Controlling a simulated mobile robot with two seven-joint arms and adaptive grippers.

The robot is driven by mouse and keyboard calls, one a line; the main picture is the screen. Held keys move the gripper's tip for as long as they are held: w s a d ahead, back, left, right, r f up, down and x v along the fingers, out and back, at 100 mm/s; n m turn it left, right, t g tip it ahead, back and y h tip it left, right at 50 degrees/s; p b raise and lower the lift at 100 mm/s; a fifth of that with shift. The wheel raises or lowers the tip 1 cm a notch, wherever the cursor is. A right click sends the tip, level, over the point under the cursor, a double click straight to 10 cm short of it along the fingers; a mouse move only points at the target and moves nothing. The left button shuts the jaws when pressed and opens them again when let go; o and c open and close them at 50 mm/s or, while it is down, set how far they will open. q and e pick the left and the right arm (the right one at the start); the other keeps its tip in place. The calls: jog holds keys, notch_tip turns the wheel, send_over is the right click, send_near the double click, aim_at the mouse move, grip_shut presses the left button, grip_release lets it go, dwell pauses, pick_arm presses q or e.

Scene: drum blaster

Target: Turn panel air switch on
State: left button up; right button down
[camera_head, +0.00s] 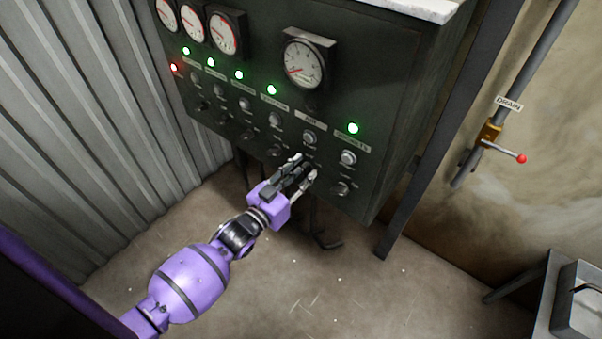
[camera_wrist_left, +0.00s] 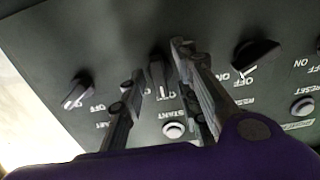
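The dark control panel (camera_head: 385,95) carries a row of rotary switches along its bottom. My left gripper (camera_head: 306,167) reaches up to this row, below the column whose small label seems to read AIR (camera_head: 313,119). No lit lamp shows above that label. In the left wrist view, the panel appears upside down and a dark switch handle (camera_wrist_left: 157,74) stands between the spread fingers of the left gripper (camera_wrist_left: 160,68). A gap shows on the handle's left side; contact on the right is unclear. In the head view the fingers hide this switch. My right gripper is out of view.
Neighbouring switches, one light-edged (camera_wrist_left: 76,92) and one black (camera_wrist_left: 256,54), flank the fingers. A START button (camera_wrist_left: 173,130) is close by. Several green lamps, one at the right (camera_head: 353,128), are lit. A red-tipped drain valve (camera_head: 508,153) is on the right wall. Cables hang below the panel.

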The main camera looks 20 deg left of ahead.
pick_arm(q)
grip_shut()
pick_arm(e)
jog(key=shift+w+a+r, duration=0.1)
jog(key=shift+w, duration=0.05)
